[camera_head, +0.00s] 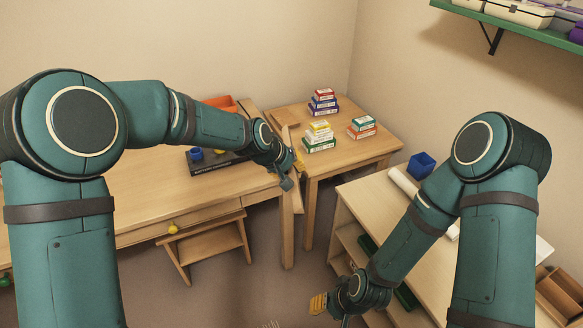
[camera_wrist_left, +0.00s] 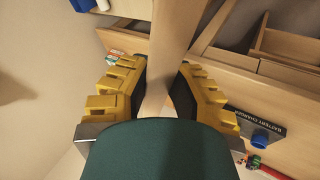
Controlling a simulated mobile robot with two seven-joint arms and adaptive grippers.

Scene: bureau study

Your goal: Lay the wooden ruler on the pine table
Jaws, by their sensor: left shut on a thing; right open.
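The wooden ruler (camera_wrist_left: 172,40) is a pale flat strip that fills the gap between the yellow fingers of my left gripper (camera_wrist_left: 158,88) in the left wrist view. In the head view the left gripper (camera_head: 286,172) is shut on it, between the desk's right end and the pine table (camera_head: 374,148). The pine table stands in the corner. My right gripper (camera_head: 332,306) is open and low at the front, beside the shelf unit, partly hidden by its wrist.
Stacked small boxes (camera_head: 321,137) stand on the pine table, with more boxes (camera_head: 362,128) and a wooden tray (camera_head: 283,117). The table's front is clear. A black battery charger box (camera_head: 212,165) and an orange bin (camera_head: 221,103) are on the desk (camera_head: 130,212).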

